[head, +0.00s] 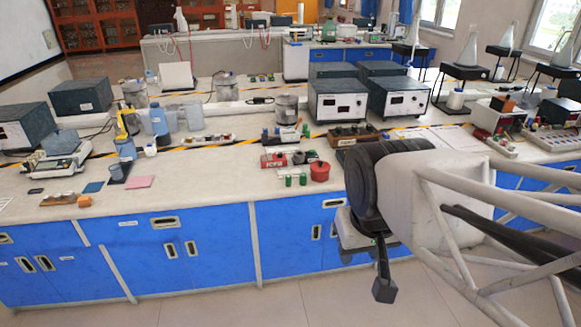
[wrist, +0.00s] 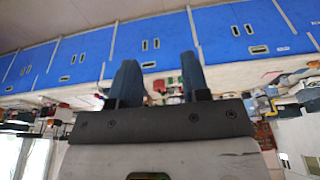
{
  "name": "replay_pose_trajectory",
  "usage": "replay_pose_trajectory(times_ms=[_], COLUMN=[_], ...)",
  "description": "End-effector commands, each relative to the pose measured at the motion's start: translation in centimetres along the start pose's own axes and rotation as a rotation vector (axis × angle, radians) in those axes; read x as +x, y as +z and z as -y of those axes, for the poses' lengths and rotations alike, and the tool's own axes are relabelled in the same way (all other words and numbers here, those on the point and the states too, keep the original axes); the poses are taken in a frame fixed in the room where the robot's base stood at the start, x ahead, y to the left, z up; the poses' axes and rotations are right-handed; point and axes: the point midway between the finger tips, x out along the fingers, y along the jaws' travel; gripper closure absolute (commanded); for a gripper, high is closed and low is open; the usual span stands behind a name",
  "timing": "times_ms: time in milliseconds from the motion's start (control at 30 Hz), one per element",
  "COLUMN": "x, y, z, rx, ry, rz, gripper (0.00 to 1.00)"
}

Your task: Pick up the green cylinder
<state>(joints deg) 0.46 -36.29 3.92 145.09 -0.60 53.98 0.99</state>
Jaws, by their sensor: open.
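Two small green upright pieces (head: 295,180) stand close together near the front edge of the bench in the head view. They look like parts of one item or two small cylinders; I cannot tell which. My gripper (head: 383,272) hangs in front of the blue cabinets, below the bench top and to the right of the green pieces, apart from them. In the wrist view my gripper (wrist: 158,62) shows two dark fingers spread apart with nothing between them. That view is upside down, and I cannot make out the green pieces in it.
A red round pot (head: 320,172) stands just right of the green pieces, and a red block (head: 273,160) lies behind them. The bench top (head: 220,200) is clear to their left. Blue cabinets (head: 200,252) form the bench front. Grey-white instruments (head: 338,101) stand farther back.

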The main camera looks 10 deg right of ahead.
Motion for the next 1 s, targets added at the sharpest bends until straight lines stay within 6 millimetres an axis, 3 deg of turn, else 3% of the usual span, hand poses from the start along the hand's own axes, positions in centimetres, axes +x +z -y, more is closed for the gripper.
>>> replay_pose_trajectory(times_ms=[33,167,567,767,1000], x=[0.0,0.0,-0.1,-0.2,-0.2], y=[0.0,0.0,-0.5,-2.8,-8.1], z=[0.0,0.0,0.0,0.0,-0.1], rx=[0.000,0.000,0.009,0.058,0.172], ry=[0.000,0.000,0.000,0.001,0.003], rz=[0.000,0.000,0.002,0.011,0.030], gripper=[0.57,0.39,0.39,0.39,0.39])
